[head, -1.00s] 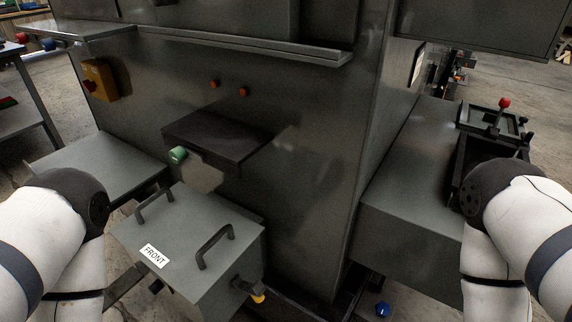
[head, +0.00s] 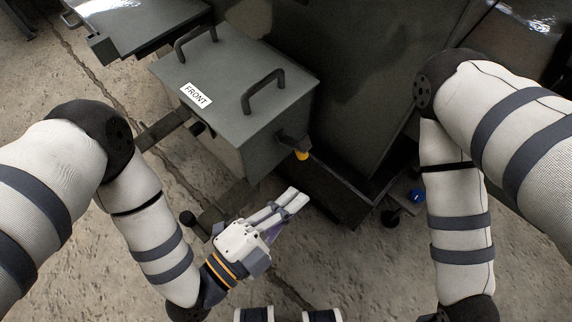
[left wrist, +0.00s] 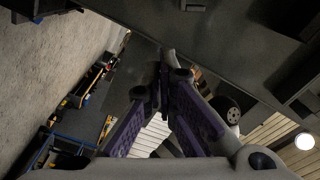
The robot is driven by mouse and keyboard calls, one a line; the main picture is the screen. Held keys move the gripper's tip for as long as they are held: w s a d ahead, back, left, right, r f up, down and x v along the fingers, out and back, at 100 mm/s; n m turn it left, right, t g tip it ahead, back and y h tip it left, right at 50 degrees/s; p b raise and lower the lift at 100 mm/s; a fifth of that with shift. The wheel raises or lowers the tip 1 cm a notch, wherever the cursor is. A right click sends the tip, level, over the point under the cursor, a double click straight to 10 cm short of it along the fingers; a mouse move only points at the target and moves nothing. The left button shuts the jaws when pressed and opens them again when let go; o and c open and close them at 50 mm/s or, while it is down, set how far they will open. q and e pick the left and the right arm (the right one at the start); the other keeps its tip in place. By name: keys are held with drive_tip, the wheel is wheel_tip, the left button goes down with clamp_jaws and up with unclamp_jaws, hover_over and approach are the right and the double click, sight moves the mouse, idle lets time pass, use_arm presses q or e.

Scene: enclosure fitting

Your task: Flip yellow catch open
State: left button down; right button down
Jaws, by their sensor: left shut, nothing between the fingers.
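The yellow catch (head: 302,155) is a small yellow piece on a dark bracket at the right side of the grey box (head: 228,95). The box has two dark handles on its lid and a FRONT label. My left gripper (head: 298,196) is shut and empty, below and slightly left of the catch, with a gap between fingertips and catch. In the left wrist view its purple-padded fingers (left wrist: 168,62) meet at the tips; I cannot make out the catch there. My right gripper is out of view; only my right arm shows.
A large dark grey cabinet (head: 360,60) stands behind and right of the box. A dark ledge (head: 335,190) runs low beside the box. A blue knob (head: 417,195) sits low to the right. Bare concrete floor (head: 340,265) lies in front.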

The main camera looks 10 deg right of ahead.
sight(295, 145)
use_arm(q)
drive_tip(key=w+d+f, duration=0.1)
drive_tip(key=w+d, duration=0.4)
drive_tip(key=w, duration=0.3)
drive_tip(key=shift+f+b, duration=0.2)
drive_tip(key=shift+b, duration=0.25)
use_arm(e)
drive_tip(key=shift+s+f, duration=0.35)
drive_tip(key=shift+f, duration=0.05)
use_arm(q)
wheel_tip(295, 145, down, 3)
drive_tip(key=shift+w+a+r+m, duration=0.1)
drive_tip(key=shift+a+r+m, duration=0.1)
drive_tip(key=shift+m, duration=0.6)
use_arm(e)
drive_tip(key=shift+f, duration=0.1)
use_arm(q)
drive_tip(key=shift+r, duration=0.1)
